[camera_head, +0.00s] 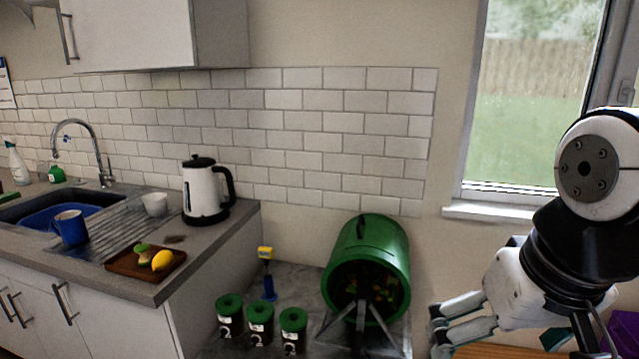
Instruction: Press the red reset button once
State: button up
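I cannot make out a red reset button anywhere in the head view. My gripper (437,326) is at the lower right, pointing left, beside the green drum. Its two fingers look apart, with nothing seen between them. A small yellow block (265,252) tops a blue stand (269,288) behind the lidded jars, but no red shows on it.
A green drum (367,238) on a metal stand holds small bits. Several green-lidded jars (260,322) stand left of it.

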jog(key=shift+t, duration=0.4)
jog(key=s, duration=0.5)
jog(key=shift+s+f, duration=0.1)
jog(key=shift+s, duration=0.05)
